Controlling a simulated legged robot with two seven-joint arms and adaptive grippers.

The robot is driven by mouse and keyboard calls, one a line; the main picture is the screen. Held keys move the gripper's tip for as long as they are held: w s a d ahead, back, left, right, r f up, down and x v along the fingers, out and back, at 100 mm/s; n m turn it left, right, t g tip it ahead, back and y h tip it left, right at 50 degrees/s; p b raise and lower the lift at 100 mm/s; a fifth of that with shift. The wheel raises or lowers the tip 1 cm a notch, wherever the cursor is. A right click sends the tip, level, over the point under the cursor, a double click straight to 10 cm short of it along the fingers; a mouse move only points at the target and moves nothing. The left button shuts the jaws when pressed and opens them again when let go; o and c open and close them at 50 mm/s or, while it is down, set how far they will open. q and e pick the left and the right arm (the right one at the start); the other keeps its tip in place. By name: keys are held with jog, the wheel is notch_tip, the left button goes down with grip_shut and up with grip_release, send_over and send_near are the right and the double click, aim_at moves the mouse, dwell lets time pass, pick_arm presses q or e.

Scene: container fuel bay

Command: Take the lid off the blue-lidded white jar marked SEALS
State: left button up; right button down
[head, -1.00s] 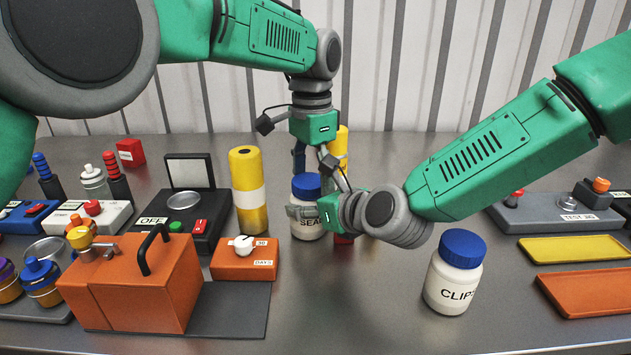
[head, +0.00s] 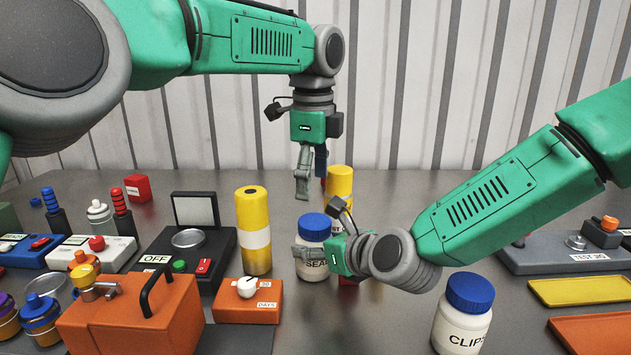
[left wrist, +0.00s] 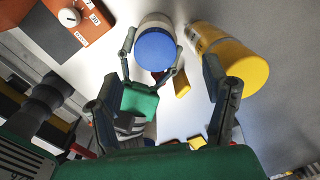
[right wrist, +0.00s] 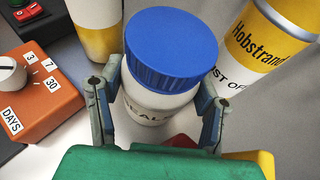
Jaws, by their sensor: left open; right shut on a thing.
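The white jar marked SEALS (head: 312,268) stands upright on the table with its blue lid (head: 314,226) on. In the right wrist view the jar (right wrist: 158,103) sits between my fingers, with part of its label hidden. My right gripper (head: 318,254) is shut on the jar's body, below the lid (right wrist: 172,48). My left gripper (head: 311,180) is open and empty, pointing down above the lid and apart from it. In the left wrist view the lid (left wrist: 156,52) lies beyond my left fingertips, towards the top of the picture.
A yellow cylinder (head: 340,184) stands close behind the jar, and a yellow-and-white one (head: 254,230) to its left. An orange dial box (head: 248,301) sits at front left. A second blue-lidded jar, marked CLIPS (head: 463,318), stands at front right.

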aim_at(317, 221)
pick_arm(q)
jog(key=shift+s+d+f+m, duration=0.1)
jog(key=shift+s+d+m, duration=0.1)
jog(key=shift+m, duration=0.1)
jog(key=shift+s+f, duration=0.15)
jog(key=shift+f, duration=0.15)
jog(key=shift+a+f, duration=0.1)
jog(key=shift+f, duration=3.5)
jog(key=c, duration=1.2)
jog(key=n, duration=0.5)
jog(key=shift+c, duration=0.2)
jog(key=n, duration=0.4)
jog(key=shift+n, duration=0.3)
jog(key=n, duration=0.3)
jog(key=shift+d, duration=0.2)
pick_arm(e)
jog(key=shift+a, duration=0.1)
